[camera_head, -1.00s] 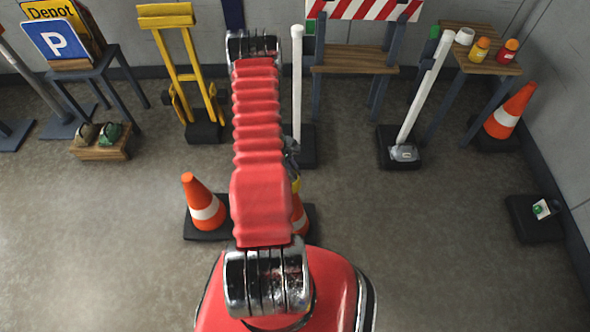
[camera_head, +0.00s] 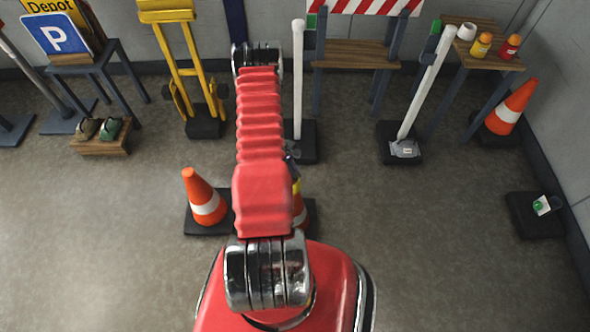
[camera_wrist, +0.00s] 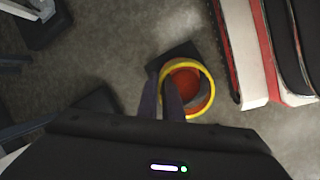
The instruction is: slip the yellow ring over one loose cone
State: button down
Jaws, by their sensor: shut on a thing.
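The yellow ring (camera_wrist: 165,76) shows in the wrist view with orange cone (camera_wrist: 186,80) visible through it. My gripper (camera_wrist: 172,100) is shut on the ring's near left side. In the head view a sliver of the ring (camera_head: 297,187) shows beside my arm, at the upper part of a cone (camera_head: 300,211) mostly hidden by the arm. I cannot tell whether the ring is around that cone or just above it. Another orange cone (camera_head: 204,198) with a white band stands on a black base to the left, without a ring.
A third cone (camera_head: 511,108) stands by the right wall. Posts (camera_head: 298,80) and (camera_head: 425,85) stand on black bases behind. Floor at the front left and right is clear.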

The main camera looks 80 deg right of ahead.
jog(key=shift+a+f, duration=0.25)
jog(key=shift+f, duration=0.6)
jog(key=shift+a, duration=0.15)
jog(key=c, duration=1.8)
grip_release()
jog(key=shift+c, duration=0.2)
jog(key=shift+s, duration=0.15)
jog(key=shift+r, duration=0.1)
notch_tip(320, 180, up, 15)
dwell(0.7)
dwell(0.7)
